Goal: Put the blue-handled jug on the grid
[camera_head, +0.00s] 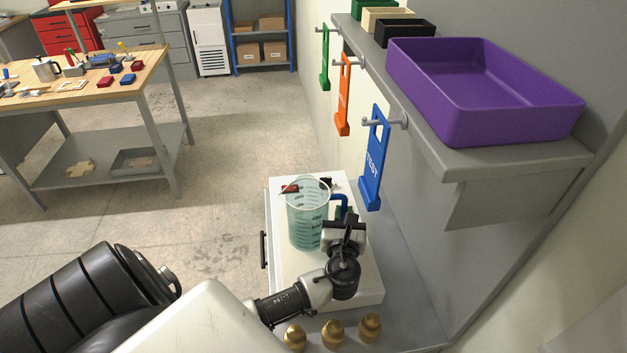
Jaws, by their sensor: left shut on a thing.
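The blue-handled jug (308,222) is a clear, greenish measuring jug with dark markings, upright at the centre of the head view. Its blue handle (340,200) is on its right side. My left gripper (342,222) is shut on the jug at the handle side and hides part of the handle. The jug is over a white cabinet top (360,285); I cannot tell whether it touches it. I cannot make out a grid. My right gripper is not in view.
Brass knobs (333,331) stand in front of the white cabinet. A red object (290,188) lies by the jug's rim. A purple tray (470,100) sits on the grey shelf at right, with blue (374,160), orange (343,95) and green tags hanging. A workbench stands at left.

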